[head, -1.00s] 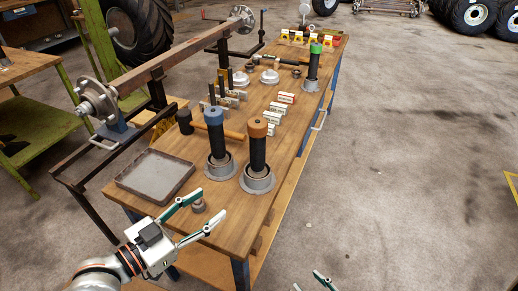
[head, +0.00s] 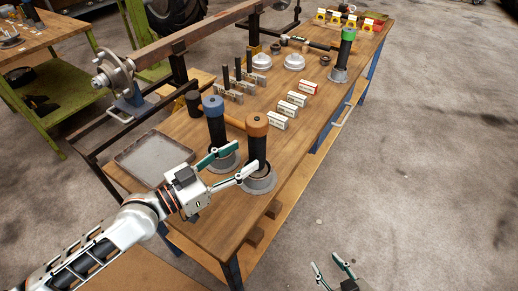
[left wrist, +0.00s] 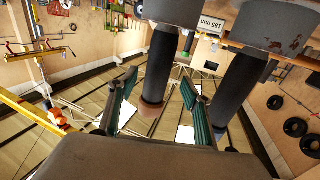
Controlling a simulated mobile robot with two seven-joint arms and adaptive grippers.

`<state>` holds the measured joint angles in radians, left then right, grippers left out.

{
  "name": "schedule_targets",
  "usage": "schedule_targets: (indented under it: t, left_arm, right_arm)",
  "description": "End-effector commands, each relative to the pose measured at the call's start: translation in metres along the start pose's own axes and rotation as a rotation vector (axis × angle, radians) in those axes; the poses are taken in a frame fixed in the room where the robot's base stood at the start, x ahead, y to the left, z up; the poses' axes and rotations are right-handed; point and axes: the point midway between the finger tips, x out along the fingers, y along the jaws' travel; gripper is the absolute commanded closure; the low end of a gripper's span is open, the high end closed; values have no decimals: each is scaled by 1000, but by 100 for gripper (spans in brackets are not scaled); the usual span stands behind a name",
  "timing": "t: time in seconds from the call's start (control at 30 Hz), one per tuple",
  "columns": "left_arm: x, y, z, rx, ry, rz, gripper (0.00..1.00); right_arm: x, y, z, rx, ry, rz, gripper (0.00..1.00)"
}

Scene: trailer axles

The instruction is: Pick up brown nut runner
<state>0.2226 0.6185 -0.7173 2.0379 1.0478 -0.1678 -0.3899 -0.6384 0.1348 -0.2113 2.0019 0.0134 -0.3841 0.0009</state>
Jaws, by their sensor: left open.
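The brown nut runner (head: 257,145), a black upright cylinder with an orange-brown top, stands in a grey round base at the bench's near end. My left gripper (head: 243,159) is open, its fingers reaching toward the runner's lower body from the near left. In the left wrist view, which looks inverted, the brown nut runner (left wrist: 158,68) shows between the spread fingers (left wrist: 158,80). I cannot tell whether either finger touches it. The blue-topped nut runner (head: 216,128) stands close to its left, partly behind a finger. My right gripper (head: 326,260) is open and empty, low over the floor.
A grey tray (head: 153,158) lies left of the runners. A hammer (head: 195,103) lies behind them. Labelled blocks (head: 288,109) and a green-topped nut runner (head: 345,58) are farther along the wooden bench (head: 205,238). Floor at the right is clear.

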Motion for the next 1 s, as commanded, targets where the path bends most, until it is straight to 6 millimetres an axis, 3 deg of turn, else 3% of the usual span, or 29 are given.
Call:
schedule_targets:
  t: [0.43, 0.77, 0.97, 1.0]
  left_arm:
    - [49, 3, -3, -1, 2, 0, 51]
    - [56, 3, -2, 0, 0, 0, 51]
    - [56, 3, -2, 0, -1, 0, 98]
    - [56, 3, -2, 0, -1, 0, 100]
  right_arm:
    - [-3, 3, 2, 2, -8, 3, 60]
    - [-2, 6, 1, -1, -6, 5, 60]
    - [-2, 6, -1, -1, -2, 5, 60]
    - [-2, 6, -1, -1, -1, 5, 60]
